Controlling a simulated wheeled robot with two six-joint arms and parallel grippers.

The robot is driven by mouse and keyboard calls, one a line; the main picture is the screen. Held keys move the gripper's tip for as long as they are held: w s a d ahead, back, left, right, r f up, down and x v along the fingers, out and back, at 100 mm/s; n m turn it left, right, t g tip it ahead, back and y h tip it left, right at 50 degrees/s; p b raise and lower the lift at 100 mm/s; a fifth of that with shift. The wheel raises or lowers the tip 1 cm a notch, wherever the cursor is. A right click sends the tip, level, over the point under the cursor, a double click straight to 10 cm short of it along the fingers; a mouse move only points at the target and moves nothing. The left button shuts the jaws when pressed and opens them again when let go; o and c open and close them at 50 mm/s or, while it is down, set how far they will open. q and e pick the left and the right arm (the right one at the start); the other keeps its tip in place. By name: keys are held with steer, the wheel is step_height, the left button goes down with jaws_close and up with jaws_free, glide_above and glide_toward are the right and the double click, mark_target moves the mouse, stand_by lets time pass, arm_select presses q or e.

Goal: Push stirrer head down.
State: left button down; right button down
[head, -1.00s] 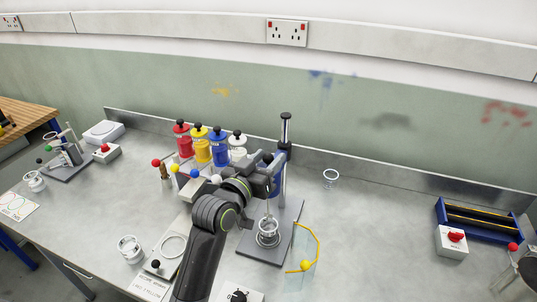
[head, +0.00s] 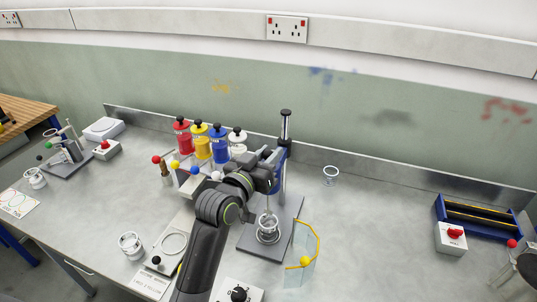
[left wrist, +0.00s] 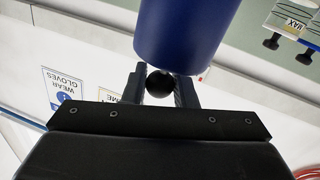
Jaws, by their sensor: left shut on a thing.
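The stirrer stand has a grey post (head: 286,127) with a dark cap and a dark base plate (head: 288,215). Its blue stirrer head (head: 282,156) is on the post, partly hidden by my left gripper (head: 268,172). A clear beaker (head: 267,231) stands on the base plate below. In the left wrist view, a black ball knob (left wrist: 159,83) sits between my left gripper's fingers (left wrist: 159,88), against the blue cylinder of the head (left wrist: 186,32). The gripper is shut on this knob. My right gripper is not in view.
A curved clear guard with a yellow rim (head: 318,243) stands right of the base plate. Red (head: 182,138), yellow (head: 201,142), blue (head: 219,146) and white bottles stand behind left. A blue rack (head: 480,222) is far right. The bench between guard and rack is clear.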

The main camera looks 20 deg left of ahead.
arm_select(q)
step_height(320, 180, down, 9)
steer(key=b, duration=0.6)
steer(key=shift+f+b, duration=0.25)
steer(key=shift+b, duration=0.05)
steer(key=shift+f, duration=0.15)
steer(key=c, duration=1.2)
jaws_free()
